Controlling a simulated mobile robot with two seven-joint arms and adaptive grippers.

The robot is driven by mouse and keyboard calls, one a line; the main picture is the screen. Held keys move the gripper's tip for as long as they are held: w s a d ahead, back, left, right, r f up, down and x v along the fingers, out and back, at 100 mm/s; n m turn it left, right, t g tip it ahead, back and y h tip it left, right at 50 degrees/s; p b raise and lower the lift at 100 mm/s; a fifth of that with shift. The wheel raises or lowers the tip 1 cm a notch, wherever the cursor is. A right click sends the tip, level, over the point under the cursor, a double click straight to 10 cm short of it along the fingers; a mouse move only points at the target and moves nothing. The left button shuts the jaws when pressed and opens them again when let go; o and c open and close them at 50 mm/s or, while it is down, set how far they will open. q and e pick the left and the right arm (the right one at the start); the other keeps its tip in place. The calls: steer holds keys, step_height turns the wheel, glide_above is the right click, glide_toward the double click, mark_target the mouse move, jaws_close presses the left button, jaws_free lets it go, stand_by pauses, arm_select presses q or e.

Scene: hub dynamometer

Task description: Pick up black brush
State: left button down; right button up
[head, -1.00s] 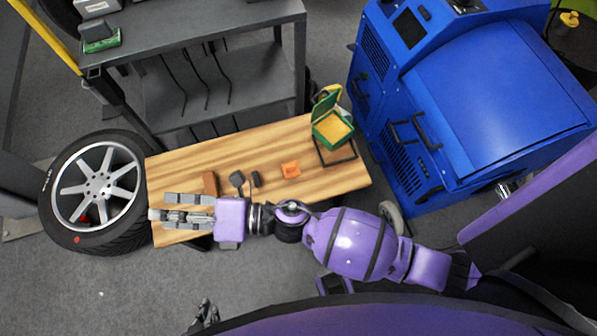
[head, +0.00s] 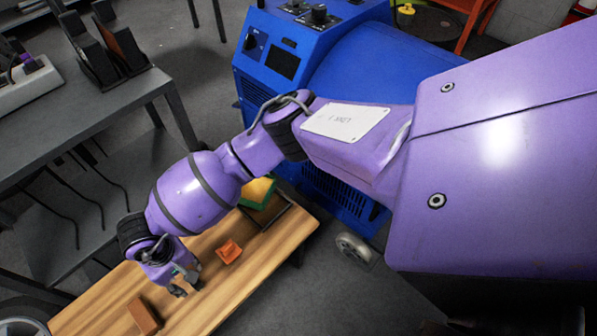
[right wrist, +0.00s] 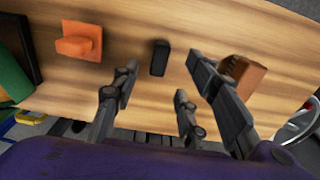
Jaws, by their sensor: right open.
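A small black block-like thing (right wrist: 159,58) lies on the wooden table in the right wrist view; I cannot tell whether it is the black brush. No other black brush shows clearly there; the right-hand finger covers part of the table. My right gripper (right wrist: 160,88) is open and empty above the table, its fingers spread around the area beside the black thing. In the head view the right gripper (head: 182,286) is low over the table and hides what lies beneath it. My left gripper is not in view.
An orange part (head: 229,251) and a brown block (head: 143,316) lie on the wooden table (head: 255,262) on either side of the gripper. A green box (head: 257,191) stands at its far end. A blue machine (head: 345,60) and a grey shelf (head: 60,125) stand around it.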

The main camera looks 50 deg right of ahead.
step_height(320, 180, down, 6)
steer(key=shift+s+f+b, duration=0.1)
steer(key=shift+b, duration=0.3)
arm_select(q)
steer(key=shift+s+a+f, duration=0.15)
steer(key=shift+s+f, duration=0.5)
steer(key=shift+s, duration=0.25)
arm_select(e)
steer(key=shift+d+f, duration=0.1)
steer(key=shift+f, duration=0.05)
steer(key=shift+c, duration=0.5)
steer(key=c, duration=0.8)
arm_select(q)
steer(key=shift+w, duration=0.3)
arm_select(e)
jaws_close()
